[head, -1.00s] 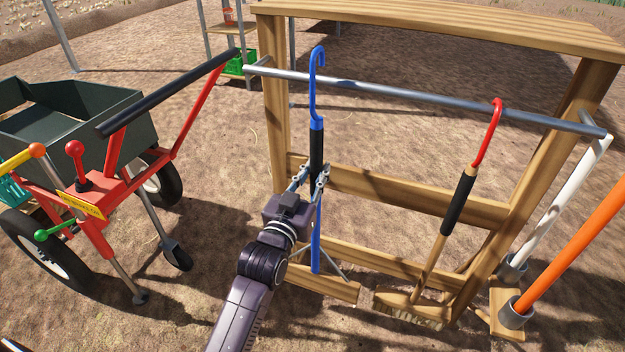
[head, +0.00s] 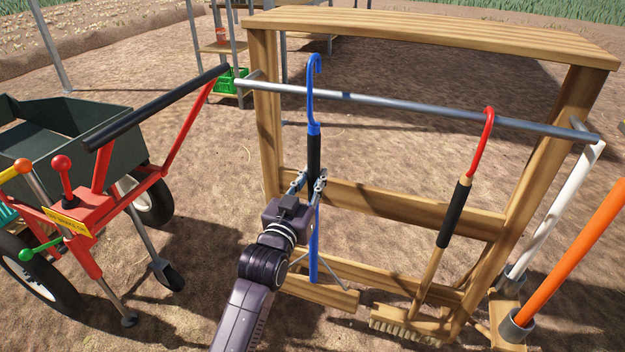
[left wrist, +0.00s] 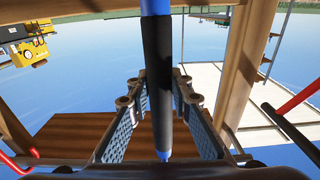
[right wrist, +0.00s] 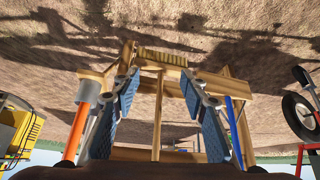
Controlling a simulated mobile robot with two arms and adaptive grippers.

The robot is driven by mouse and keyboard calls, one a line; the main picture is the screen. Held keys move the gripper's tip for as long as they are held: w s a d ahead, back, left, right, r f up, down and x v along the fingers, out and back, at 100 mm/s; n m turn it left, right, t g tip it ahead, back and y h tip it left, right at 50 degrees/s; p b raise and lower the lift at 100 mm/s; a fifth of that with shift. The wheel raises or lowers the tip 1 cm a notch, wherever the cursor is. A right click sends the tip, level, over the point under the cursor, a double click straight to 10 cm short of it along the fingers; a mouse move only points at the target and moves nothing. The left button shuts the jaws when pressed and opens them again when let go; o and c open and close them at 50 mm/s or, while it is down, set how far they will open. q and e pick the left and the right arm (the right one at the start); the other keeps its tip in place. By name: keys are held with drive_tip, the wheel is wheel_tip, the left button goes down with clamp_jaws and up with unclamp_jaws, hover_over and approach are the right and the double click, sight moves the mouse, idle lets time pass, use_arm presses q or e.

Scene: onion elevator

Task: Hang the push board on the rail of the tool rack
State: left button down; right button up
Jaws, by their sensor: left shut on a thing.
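The push board (head: 314,258) has a blue hook, a black grip, a blue pole and a wooden board at its foot. My left gripper (head: 311,181) is shut on its black grip and holds it nearly upright at the tool rack (head: 265,120). The hook (head: 316,62) rises above the metal rail (head: 400,102) near its left end; I cannot tell whether it bears on it. The left wrist view shows the black grip (left wrist: 158,65) between the fingers. My right gripper (right wrist: 160,78) is out of the head view; its fingers are apart and empty in the right wrist view.
A red-hooked broom (head: 455,215) hangs on the rail to the right. White (head: 550,220) and orange (head: 575,260) poles stand at the rack's right end. A green cart with red handles (head: 95,160) stands at the left. Rail between the two hooks is free.

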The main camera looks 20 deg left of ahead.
sight(312, 191)
use_arm(q)
drive_tip(key=shift+w+r, duration=0.1)
drive_tip(key=shift+w, duration=0.2)
drive_tip(key=shift+w+b, duration=0.35)
drive_tip(key=shift+b, duration=0.05)
drive_tip(key=shift+f+b, duration=0.3)
drive_tip(key=shift+f, duration=0.2)
drive_tip(key=shift+f+b, duration=0.3)
drive_tip(key=shift+f, duration=0.85)
drive_tip(key=shift+f+b, duration=0.55)
drive_tip(key=shift+f, duration=0.45)
use_arm(e)
drive_tip(key=w+a+r+t+y, duration=0.1)
drive_tip(key=w+a+r+t, duration=0.1)
drive_tip(key=w+r+t, duration=0.2)
drive_tip(key=w+a+r+t+y, duration=0.1)
drive_tip(key=w+a+r+t, duration=0.2)
drive_tip(key=w+r+t, duration=0.2)
drive_tip(key=shift+w+a+r+t+y, duration=0.15)
drive_tip(key=shift+w+r+t+y, duration=0.2)
drive_tip(key=shift+w+r, duration=2.05)
drive_tip(key=shift+s+r, duration=0.7)
